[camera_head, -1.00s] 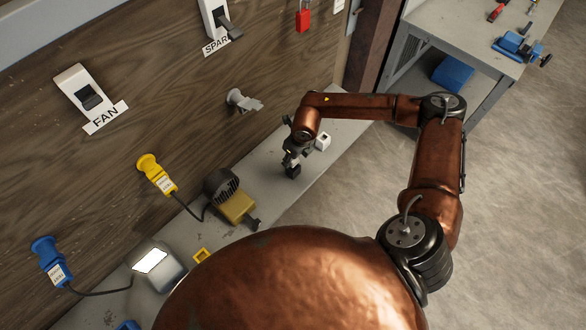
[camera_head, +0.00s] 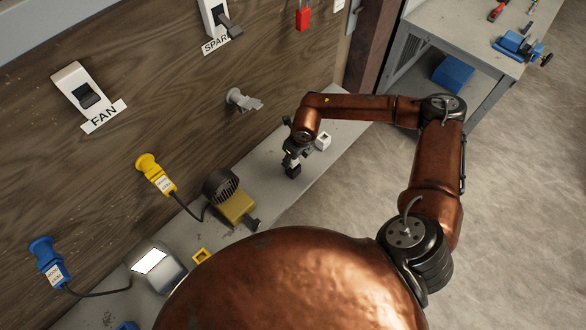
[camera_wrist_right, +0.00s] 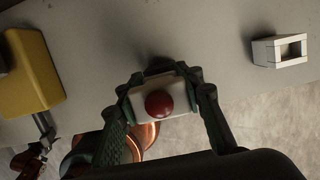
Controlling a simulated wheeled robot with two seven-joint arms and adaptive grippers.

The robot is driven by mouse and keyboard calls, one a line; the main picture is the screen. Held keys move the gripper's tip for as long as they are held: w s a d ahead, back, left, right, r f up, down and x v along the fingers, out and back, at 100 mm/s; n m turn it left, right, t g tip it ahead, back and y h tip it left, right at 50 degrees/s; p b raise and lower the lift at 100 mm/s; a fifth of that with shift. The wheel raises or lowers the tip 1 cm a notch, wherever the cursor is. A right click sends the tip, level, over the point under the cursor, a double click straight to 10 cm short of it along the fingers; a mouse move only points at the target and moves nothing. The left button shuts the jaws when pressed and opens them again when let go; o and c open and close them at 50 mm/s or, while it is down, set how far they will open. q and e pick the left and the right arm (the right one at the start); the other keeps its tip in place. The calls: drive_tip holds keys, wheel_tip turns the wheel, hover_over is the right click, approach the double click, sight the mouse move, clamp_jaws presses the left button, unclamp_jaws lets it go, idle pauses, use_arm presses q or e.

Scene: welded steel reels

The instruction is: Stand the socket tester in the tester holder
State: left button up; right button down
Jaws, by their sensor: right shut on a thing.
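The socket tester, a pale block with a round red dome (camera_wrist_right: 159,104), sits between the fingers of my right gripper (camera_wrist_right: 160,98) in the right wrist view. The fingers are shut on its two sides. In the head view my right gripper (camera_head: 292,162) is low over the grey bench, and the tester cannot be made out clearly there. A small white box with a rectangular opening, seemingly the tester holder (camera_wrist_right: 281,51), stands to the right, apart from the tester. In the head view the holder (camera_head: 323,141) is just right of the gripper.
A yellow-based motor with a dark fan (camera_head: 236,207) stands on the bench (camera_head: 267,182) left of my gripper. A grey socket (camera_head: 241,101) sticks out from the wooden wall. Yellow (camera_head: 158,177) and blue (camera_head: 50,262) plugs with cables sit further left. The bench's front edge is close.

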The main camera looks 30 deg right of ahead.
drive_tip(key=shift+f+b, duration=0.45)
drive_tip(key=shift+f, duration=0.25)
drive_tip(key=c, duration=1.2)
unclamp_jaws()
drive_tip(key=shift+c, duration=0.2)
drive_tip(key=shift+r, duration=0.1)
drive_tip(key=shift+w+a+p+v, duration=0.1)
drive_tip(key=shift+w+p+v, duration=0.2)
drive_tip(key=shift+p+v, duration=0.85)
drive_tip(key=shift+w+a+p+v, duration=0.1)
drive_tip(key=shift+w+p+v, duration=0.3)
drive_tip(key=shift+v, duration=1.4)
drive_tip(key=shift+w+a+p+v, duration=0.15)
drive_tip(key=shift+p+v, duration=0.75)
drive_tip(key=shift+v, duration=0.55)
drive_tip(key=shift+r, duration=0.15)
